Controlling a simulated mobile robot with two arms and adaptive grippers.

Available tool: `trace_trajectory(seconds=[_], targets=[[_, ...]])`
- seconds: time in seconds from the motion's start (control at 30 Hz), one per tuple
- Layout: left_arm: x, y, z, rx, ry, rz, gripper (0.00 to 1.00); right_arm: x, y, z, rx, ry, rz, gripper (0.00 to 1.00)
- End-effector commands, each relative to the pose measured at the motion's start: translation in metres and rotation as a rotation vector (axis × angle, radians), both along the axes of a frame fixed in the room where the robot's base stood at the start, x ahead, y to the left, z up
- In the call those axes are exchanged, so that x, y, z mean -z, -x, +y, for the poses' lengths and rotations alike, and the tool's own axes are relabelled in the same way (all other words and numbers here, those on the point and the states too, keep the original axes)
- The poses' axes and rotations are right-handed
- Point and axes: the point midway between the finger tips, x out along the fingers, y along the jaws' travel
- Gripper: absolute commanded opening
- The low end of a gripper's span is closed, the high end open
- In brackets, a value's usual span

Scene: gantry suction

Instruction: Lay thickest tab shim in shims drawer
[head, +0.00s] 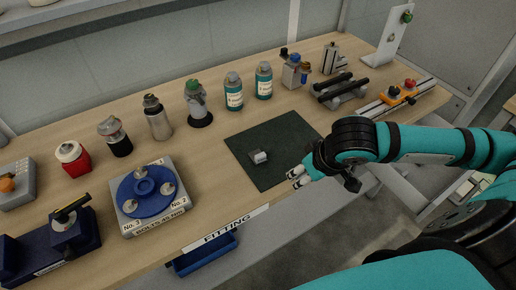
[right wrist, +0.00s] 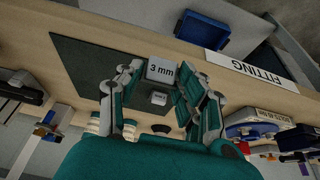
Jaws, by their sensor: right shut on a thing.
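My right gripper (head: 297,178) is at the front right edge of the dark green mat (head: 277,134). In the right wrist view its fingers (right wrist: 161,72) are shut on a grey tab shim (right wrist: 161,70) marked "3 mm". In the head view the shim is hard to tell from the pale fingertips. A small grey block (head: 258,156) sits on the mat; it also shows in the right wrist view (right wrist: 159,98), its marking too small to read. A blue drawer (head: 205,255) stands open below the bench front. My left gripper is not in view.
The bench front carries a "FITTING" label (head: 236,228). A blue round holder (head: 145,189) on a grey base stands left of the mat. Several bottles (head: 233,91) line the back. Black-topped fixtures (head: 341,88) stand behind right. The rest of the mat is clear.

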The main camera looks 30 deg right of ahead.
Motion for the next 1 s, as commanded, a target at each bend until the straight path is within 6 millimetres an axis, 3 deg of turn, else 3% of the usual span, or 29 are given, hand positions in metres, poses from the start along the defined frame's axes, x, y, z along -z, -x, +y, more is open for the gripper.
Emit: trace_trajectory(seconds=[0.2, 0.6, 0.83, 1.0], targets=[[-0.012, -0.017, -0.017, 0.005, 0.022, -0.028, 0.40, 0.000, -0.044, -0.010, 0.004, -0.005, -0.005, 0.00], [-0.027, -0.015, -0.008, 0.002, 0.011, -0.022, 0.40, 0.011, -0.139, -0.033, 0.001, -0.003, -0.002, 0.00], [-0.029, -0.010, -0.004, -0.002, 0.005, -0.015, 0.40, 0.017, -0.153, -0.037, 0.000, -0.001, 0.002, 0.00], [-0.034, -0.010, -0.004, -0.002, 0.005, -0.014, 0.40, 0.038, -0.152, -0.037, 0.000, -0.001, 0.003, 0.00]])
